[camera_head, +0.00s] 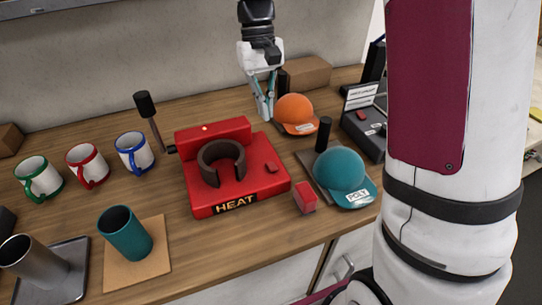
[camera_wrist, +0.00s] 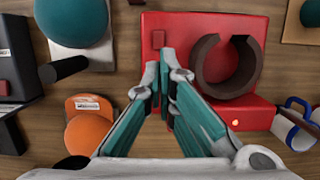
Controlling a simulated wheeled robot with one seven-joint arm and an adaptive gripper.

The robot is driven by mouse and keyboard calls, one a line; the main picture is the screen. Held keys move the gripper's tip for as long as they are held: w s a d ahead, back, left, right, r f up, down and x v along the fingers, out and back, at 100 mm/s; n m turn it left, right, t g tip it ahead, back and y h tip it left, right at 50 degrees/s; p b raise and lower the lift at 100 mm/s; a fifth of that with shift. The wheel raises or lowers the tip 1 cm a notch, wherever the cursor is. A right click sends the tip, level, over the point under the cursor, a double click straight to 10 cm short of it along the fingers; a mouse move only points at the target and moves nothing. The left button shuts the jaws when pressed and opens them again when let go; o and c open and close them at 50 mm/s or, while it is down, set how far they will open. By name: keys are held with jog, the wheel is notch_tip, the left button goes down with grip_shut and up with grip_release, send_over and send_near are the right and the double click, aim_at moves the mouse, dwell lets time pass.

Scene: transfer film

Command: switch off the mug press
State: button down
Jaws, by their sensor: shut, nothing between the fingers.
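The mug press (camera_head: 238,202) is a red block with a HEAT label on the front and a dark open ring (camera_head: 205,174) on top. A small red switch (camera_head: 272,166) sits on its top, right of the ring. A small light (camera_head: 205,128) glows on the raised back part. My gripper (camera_head: 267,112) is shut and empty, behind the press's right end, beside the orange cap. In the wrist view, the fingertips (camera_wrist: 164,62) point at the press, with the switch (camera_wrist: 158,40) just beyond them. The switch's position cannot be told.
A black-knobbed lever (camera_head: 146,105) stands left of the press. An orange cap (camera_head: 295,108) and a teal cap (camera_head: 340,167) on a press stand to the right. Several mugs (camera_head: 133,150) and a teal tumbler (camera_head: 125,235) are left. A small red block (camera_head: 305,198) lies at front right.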

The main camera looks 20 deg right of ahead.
aim_at(272, 167)
jog(key=p+x, duration=0.1)
jog(key=x, duration=1.2)
jog(key=shift+s+f, duration=0.1)
